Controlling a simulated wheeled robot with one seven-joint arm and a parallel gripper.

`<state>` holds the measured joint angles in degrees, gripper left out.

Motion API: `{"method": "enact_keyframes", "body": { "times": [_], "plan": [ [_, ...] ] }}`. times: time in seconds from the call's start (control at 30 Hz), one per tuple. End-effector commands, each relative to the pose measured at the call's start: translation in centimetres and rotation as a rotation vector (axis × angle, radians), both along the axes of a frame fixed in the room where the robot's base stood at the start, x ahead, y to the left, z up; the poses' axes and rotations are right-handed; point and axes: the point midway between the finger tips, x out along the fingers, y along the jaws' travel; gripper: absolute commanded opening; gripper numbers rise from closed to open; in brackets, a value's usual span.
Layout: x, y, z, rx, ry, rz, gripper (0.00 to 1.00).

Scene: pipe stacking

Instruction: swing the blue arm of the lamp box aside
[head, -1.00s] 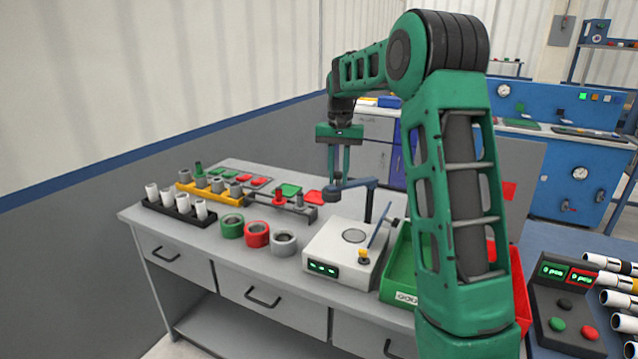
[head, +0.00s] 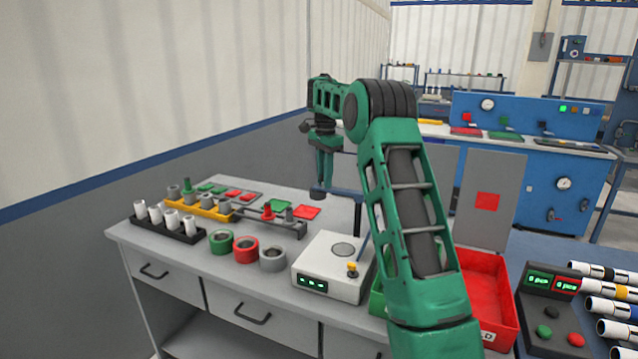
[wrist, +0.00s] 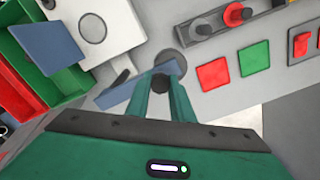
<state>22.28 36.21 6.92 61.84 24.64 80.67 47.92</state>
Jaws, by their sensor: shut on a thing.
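The lamp box (head: 325,268) is a white box with a green display and a round grey disc on top. It stands on the bench; part of it shows at the upper left in the wrist view (wrist: 105,45). Its blue arm (head: 345,193) reaches left from a dark post behind the box, with a dark round head at its free end, clear of the box top. My gripper (head: 323,180) points down at that free end. In the wrist view my gripper (wrist: 164,88) is shut on the dark knob of the blue arm (wrist: 125,93). The fingers partly hide the knob.
A tilted blue plate (wrist: 48,47) stands by the box's right side. Green, red and grey rings (head: 246,249) lie left of the box. A rack (head: 270,222) with pegs and coloured pads lies behind them. A red bin (head: 487,290) stands right, partly behind my arm.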

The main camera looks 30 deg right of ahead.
Motion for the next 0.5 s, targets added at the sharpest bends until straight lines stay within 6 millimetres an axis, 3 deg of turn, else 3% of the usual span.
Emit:
{"method": "enact_keyframes", "body": {
  "times": [0.5],
  "plan": [
    [0.61, -0.90, 0.15, -0.003, -0.004, -0.081, 0.00]
  ]
}}
